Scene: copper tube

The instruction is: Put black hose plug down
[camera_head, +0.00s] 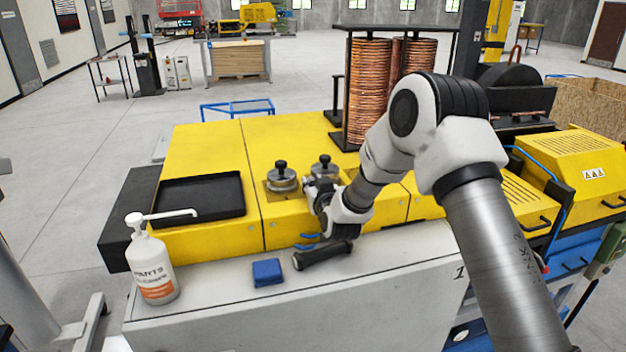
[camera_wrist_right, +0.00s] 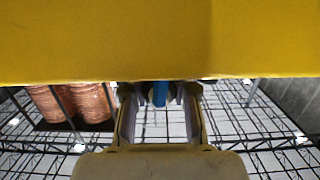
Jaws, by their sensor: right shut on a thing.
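My right gripper (camera_head: 318,192) is in front of the yellow machine, by the metal lids with black knobs. In the right wrist view its fingers (camera_wrist_right: 160,110) are on either side of a small blue part (camera_wrist_right: 160,94), close to a yellow surface. Most of what it holds is hidden, and I cannot tell whether it belongs to the hose plug. A black cylinder (camera_head: 322,254), possibly the black hose plug, lies on the pale bench top (camera_head: 390,262), below the gripper in the picture. Blue hose pieces (camera_head: 308,237) show beside it. My left gripper is not in view.
A blue block (camera_head: 267,272) and a white pump bottle (camera_head: 152,262) stand on the bench. A black tray (camera_head: 199,197) lies on the yellow machine (camera_head: 215,145). Copper coils (camera_head: 368,90) stand behind my right arm. The bench top is clear to the right of the black cylinder.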

